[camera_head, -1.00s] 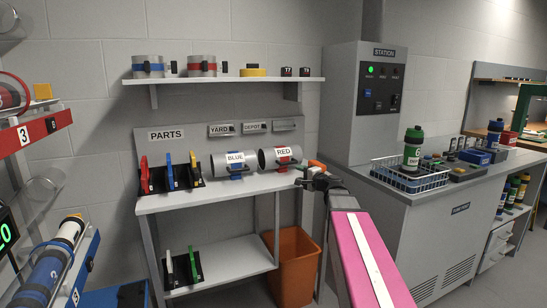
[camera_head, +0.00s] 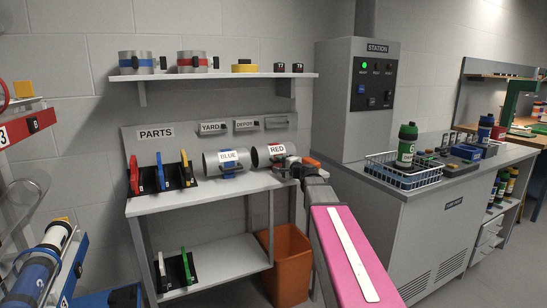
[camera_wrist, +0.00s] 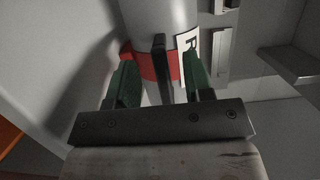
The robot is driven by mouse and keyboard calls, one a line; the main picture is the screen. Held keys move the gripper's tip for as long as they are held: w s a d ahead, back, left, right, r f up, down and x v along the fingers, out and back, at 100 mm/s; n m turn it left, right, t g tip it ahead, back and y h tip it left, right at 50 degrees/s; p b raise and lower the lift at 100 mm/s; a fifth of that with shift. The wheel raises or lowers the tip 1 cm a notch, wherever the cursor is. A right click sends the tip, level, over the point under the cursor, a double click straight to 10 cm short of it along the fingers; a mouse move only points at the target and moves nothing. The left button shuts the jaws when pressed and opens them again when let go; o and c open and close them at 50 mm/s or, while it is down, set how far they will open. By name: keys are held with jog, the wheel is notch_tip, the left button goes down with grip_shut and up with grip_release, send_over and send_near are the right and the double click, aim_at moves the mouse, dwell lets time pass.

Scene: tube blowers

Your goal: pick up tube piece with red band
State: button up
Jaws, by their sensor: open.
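The tube piece with the red band (camera_head: 263,156) is a grey tube labelled RED, lying on the parts bench beside the BLUE tube (camera_head: 212,166). In the wrist view the grey tube (camera_wrist: 160,18) runs up from my gripper, with its red band (camera_wrist: 144,66), a dark upright bar and part of the white label. My gripper (camera_wrist: 161,76) is open. Its two green fingers stand on either side of the bar, close over the band; whether they touch it I cannot tell. In the head view my gripper (camera_head: 296,168) is at the tube's right end and partly hides it.
Red, blue and yellow parts (camera_head: 161,176) stand in a rack left of the tubes. An upper shelf (camera_head: 215,76) holds ring pieces with blue and red bands. An orange bin (camera_head: 291,265) is under my arm. A grey station cabinet (camera_head: 352,105) and a wire basket (camera_head: 405,178) are right.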

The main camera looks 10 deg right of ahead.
aim_at(278, 162)
jog(key=x, duration=0.3)
jog(key=shift+w, duration=0.2)
grip_shut()
